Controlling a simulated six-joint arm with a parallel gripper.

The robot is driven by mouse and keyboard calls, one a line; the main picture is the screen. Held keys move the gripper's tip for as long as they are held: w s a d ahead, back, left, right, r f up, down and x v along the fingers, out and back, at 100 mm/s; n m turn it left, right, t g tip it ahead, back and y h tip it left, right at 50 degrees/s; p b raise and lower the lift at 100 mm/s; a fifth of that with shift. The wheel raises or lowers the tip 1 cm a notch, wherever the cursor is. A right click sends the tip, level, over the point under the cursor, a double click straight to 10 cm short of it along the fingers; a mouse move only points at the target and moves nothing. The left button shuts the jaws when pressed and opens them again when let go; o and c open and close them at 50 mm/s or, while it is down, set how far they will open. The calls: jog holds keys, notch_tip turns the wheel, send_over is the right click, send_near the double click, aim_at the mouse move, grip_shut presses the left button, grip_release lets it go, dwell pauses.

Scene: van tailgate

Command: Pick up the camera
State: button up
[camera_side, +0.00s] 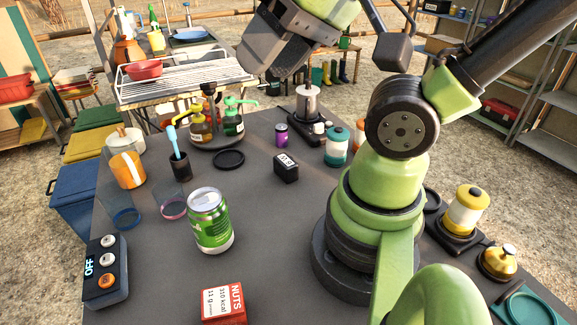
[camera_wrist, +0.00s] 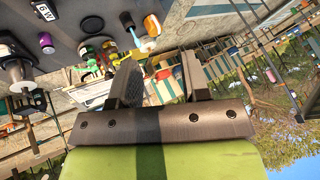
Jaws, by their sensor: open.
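I cannot make out a camera for certain in either view. A small black box with a white label (camera_side: 286,167) stands on the dark table in the side view; it also shows at the top left of the wrist view (camera_wrist: 44,11). My gripper (camera_side: 277,50) is up at the top of the side view, above and behind the tabletop, apart from everything on it. In the wrist view my gripper (camera_wrist: 158,65) has its two fingers apart with nothing held between them.
A green can (camera_side: 211,222), a red nuts box (camera_side: 223,303) and a switch box (camera_side: 105,272) stand at the front left. A wire rack (camera_side: 185,82) holds a red bowl (camera_side: 144,69). The table's middle is fairly clear.

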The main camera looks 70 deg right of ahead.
jog(key=shift+o, duration=0.4)
jog(key=o, duration=0.9)
